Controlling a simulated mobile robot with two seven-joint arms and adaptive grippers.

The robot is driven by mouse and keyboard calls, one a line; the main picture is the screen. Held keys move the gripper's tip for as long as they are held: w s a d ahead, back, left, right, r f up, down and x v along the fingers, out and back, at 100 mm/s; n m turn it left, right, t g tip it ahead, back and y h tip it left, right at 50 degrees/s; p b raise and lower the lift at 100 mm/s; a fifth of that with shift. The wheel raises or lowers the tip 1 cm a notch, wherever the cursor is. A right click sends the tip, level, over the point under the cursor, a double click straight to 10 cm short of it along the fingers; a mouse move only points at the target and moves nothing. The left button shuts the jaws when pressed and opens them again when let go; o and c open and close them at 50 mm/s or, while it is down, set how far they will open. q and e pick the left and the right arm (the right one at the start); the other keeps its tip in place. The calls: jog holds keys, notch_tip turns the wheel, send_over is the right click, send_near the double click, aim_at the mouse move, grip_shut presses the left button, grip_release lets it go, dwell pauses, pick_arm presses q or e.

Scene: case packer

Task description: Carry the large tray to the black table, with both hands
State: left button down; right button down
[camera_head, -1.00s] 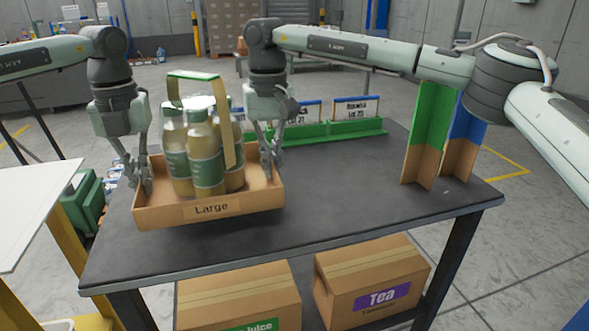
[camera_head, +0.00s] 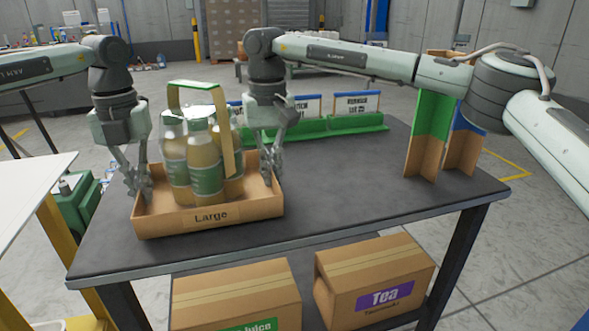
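The large tray (camera_head: 242,209) is an open brown carton tray marked "Large", at the left part of the black table (camera_head: 350,207). It looks level and very low over the tabletop or resting on it; its underside is hidden. It holds several bottles (camera_head: 206,168) with green labels and a carrier with a green-topped handle (camera_head: 196,84). My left gripper (camera_head: 137,184) is at the tray's left wall, fingers closed about it. My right gripper (camera_head: 271,168) is at the right wall, likewise closed about it.
Green racks with sign cards (camera_head: 345,124) stand along the table's back edge. Green and blue cardboard dividers (camera_head: 428,135) stand at the right. The table's middle and front right are clear. Juice (camera_head: 235,296) and Tea (camera_head: 375,280) boxes sit below. A white surface (camera_head: 25,195) is at the left.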

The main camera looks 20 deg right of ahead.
pick_arm(q)
jog(key=shift+f, duration=0.45)
pick_arm(e)
jog(key=shift+f, duration=0.45)
pick_arm(q)
jog(key=c, duration=1.7)
grip_release()
jog(key=shift+r, duration=0.1)
pick_arm(e)
jog(key=c, duration=1.7)
grip_release()
jog(key=shift+r, duration=0.1)
pick_arm(q)
notch_tip(320, 180, up, 11)
jog(key=shift+f, duration=0.1)
pick_arm(e)
jog(key=shift+r, duration=0.15)
pick_arm(q)
jog(key=shift+r, duration=0.6)
pick_arm(e)
notch_tip(320, 180, up, 12)
jog(key=shift+f, duration=0.1)
pick_arm(q)
jog(key=shift+r, duration=0.1)
